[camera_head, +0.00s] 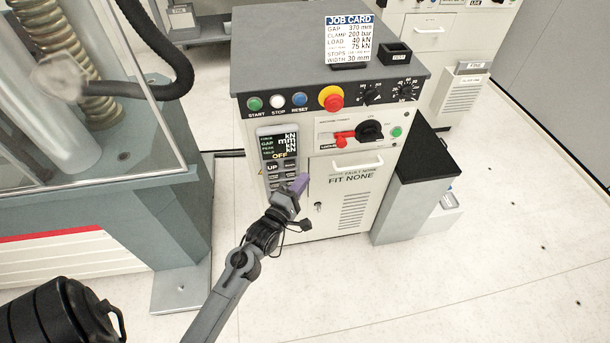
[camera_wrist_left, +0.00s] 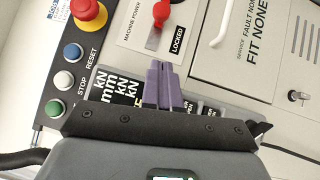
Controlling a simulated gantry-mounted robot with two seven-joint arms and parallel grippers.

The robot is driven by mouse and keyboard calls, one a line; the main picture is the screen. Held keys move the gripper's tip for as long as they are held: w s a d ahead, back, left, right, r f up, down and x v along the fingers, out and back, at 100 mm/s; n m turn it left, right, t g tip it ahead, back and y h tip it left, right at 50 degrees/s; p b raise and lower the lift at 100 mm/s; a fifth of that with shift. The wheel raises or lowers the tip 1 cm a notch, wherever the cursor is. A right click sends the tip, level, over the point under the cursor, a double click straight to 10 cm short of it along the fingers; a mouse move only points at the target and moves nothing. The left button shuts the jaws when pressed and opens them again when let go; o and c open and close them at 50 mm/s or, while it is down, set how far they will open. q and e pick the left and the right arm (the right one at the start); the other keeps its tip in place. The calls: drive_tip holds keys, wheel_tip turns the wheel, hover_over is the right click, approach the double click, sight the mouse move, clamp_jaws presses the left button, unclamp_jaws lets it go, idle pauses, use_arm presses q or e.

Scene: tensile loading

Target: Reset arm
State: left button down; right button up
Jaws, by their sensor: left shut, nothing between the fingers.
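My left gripper (camera_head: 299,184) is in front of the control cabinet (camera_head: 345,218), close to the handheld pendant with UP keys and a display (camera_head: 279,146). Its purple fingers are shut together and empty; they also show in the left wrist view (camera_wrist_left: 158,68), over the edge of the display (camera_wrist_left: 118,88). They point toward the machine power panel with a red lever (camera_head: 344,138). Whether the fingers touch the pendant, I cannot tell. Part of the pendant's keys is hidden behind the gripper. My right gripper is not in view.
The cabinet front has start (camera_head: 255,104), stop (camera_head: 277,101) and reset (camera_head: 299,99) buttons and a red emergency knob (camera_head: 331,98). A job card (camera_head: 349,38) stands on top. The glass-guarded test machine (camera_head: 165,215) is left. Floor in front is clear.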

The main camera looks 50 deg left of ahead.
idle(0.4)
use_arm(q)
drive_tip(key=s+d+r+m+g+h+p, duration=0.3)
drive_tip(key=s+d+m+g+h+p, duration=0.5)
drive_tip(key=s+d+m, duration=0.55)
drive_tip(key=s+d+f+m+g+y+p, duration=0.1)
drive_tip(key=s+d+m+g+y, duration=0.25)
drive_tip(key=s+m+g, duration=0.55)
wheel_tip(320, 180, up, 38)
drive_tip(key=s+m+t+p, duration=0.1)
drive_tip(key=m+t+p, duration=0.1)
drive_tip(key=p, duration=3.6)
drive_tip(key=shift+s+d+f+h, duration=0.2)
drive_tip(key=shift+d+f+h, duration=0.05)
drive_tip(key=shift+d+h, duration=0.1)
